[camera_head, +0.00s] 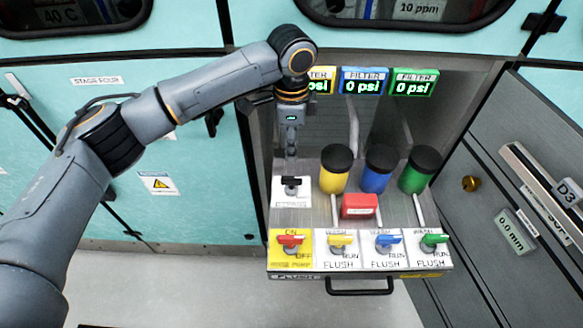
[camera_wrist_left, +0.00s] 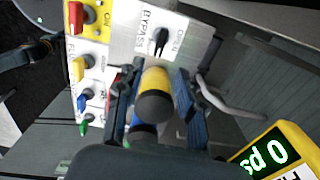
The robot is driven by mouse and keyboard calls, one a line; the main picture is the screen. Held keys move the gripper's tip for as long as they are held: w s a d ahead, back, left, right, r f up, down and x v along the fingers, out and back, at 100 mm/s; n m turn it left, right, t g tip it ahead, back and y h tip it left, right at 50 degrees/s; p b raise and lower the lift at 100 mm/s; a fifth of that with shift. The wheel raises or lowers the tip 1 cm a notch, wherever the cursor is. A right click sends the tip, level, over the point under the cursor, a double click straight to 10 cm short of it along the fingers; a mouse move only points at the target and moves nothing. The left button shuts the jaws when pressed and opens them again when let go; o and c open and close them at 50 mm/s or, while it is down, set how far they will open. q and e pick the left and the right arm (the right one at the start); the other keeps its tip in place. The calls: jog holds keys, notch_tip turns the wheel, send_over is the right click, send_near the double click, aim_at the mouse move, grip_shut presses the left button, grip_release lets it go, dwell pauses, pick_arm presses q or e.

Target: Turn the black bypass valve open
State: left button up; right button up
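The black bypass valve (camera_head: 291,183) sits on a white plate at the left of the panel, its handle lying roughly left to right in the head view. In the left wrist view the black handle (camera_wrist_left: 159,41) lies between the words BYPASS and OPEN, beyond the fingers. My left gripper (camera_head: 291,153) points down above the valve and appears apart from it. In the wrist view its two fingers (camera_wrist_left: 158,84) are spread with a gap between them, holding nothing. The yellow canister (camera_wrist_left: 157,88) shows through that gap. My right gripper is not in view.
Yellow (camera_head: 335,172), blue (camera_head: 376,172) and green (camera_head: 416,174) canisters with black caps stand right of the valve. A red box (camera_head: 360,206) lies before them. Red (camera_head: 291,240), yellow (camera_head: 340,240), blue (camera_head: 388,240) and green (camera_head: 434,239) handles line the front. Filter displays read 0 psi.

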pick_arm(q)
send_over(292, 177)
notch_tip(292, 177, down, 4)
jog(key=shift+s+a+f, duration=0.1)
jog(key=shift+s, duration=0.05)
notch_tip(292, 177, down, 2)
notch_tip(292, 177, down, 5)
jog(key=shift+r, duration=0.1)
jog(key=shift+f, duration=0.45)
jog(key=shift+c, duration=0.2)
jog(key=c, duration=0.7)
grip_shut()
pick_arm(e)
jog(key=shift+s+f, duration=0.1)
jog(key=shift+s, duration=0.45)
